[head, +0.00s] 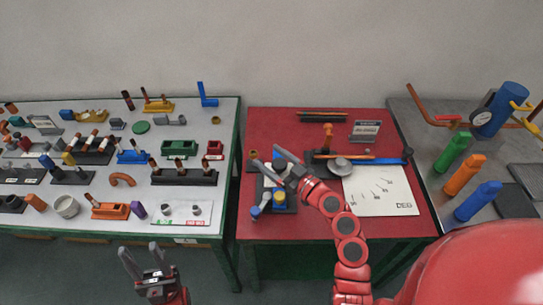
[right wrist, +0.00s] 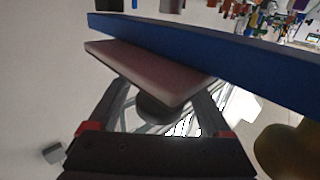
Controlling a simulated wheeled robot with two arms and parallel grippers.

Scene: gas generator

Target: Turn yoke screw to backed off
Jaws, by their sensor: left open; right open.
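My right gripper (head: 270,160) is open over the left part of the red table (head: 325,225), at a small fixture (head: 280,208) with blue and yellow parts on a dark base. I cannot pick out the yoke screw for certain in the head view. In the right wrist view the open fingers (right wrist: 160,95) stand on either side of a pinkish slab (right wrist: 145,72), with a dark rounded part (right wrist: 160,110) below it. A long blue bar (right wrist: 220,58) crosses behind. Contact cannot be told. My left gripper (head: 146,266) is open and empty in front of the left table.
On the red table are a white dial sheet (head: 380,192), a grey disc (head: 340,166) and an orange-handled post (head: 327,135). The left grey table (head: 225,130) is crowded with parts.

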